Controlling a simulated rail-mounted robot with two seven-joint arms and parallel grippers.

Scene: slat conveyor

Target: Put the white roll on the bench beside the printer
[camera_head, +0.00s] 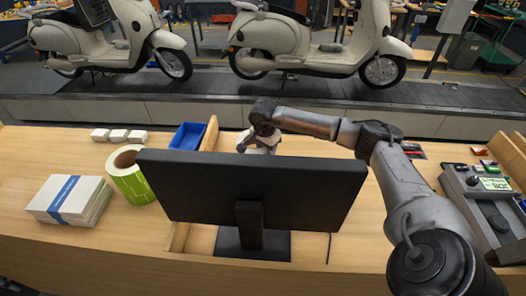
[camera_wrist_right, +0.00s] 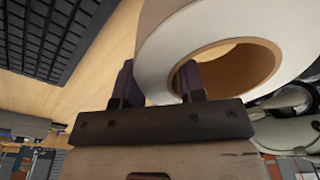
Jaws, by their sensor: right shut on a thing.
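The white roll (camera_wrist_right: 215,30) fills the upper right of the right wrist view, with a brown cardboard core. My right gripper (camera_wrist_right: 157,78) is shut on the roll's wall, one finger inside the core and one outside. In the head view my right gripper (camera_head: 259,140) is above the bench (camera_head: 330,148), behind the monitor. The roll cannot be told apart clearly there. A grey device with a lit green display (camera_head: 480,195) stands at the right end of the bench; I cannot tell whether it is the printer. My left gripper is not in view.
The black monitor (camera_head: 270,188) blocks part of the bench. Left of it are a green label roll (camera_head: 138,182), a banded paper stack (camera_head: 62,205), small white boxes (camera_head: 118,135) and a blue bin (camera_head: 187,136). A keyboard (camera_wrist_right: 50,35) shows in the right wrist view.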

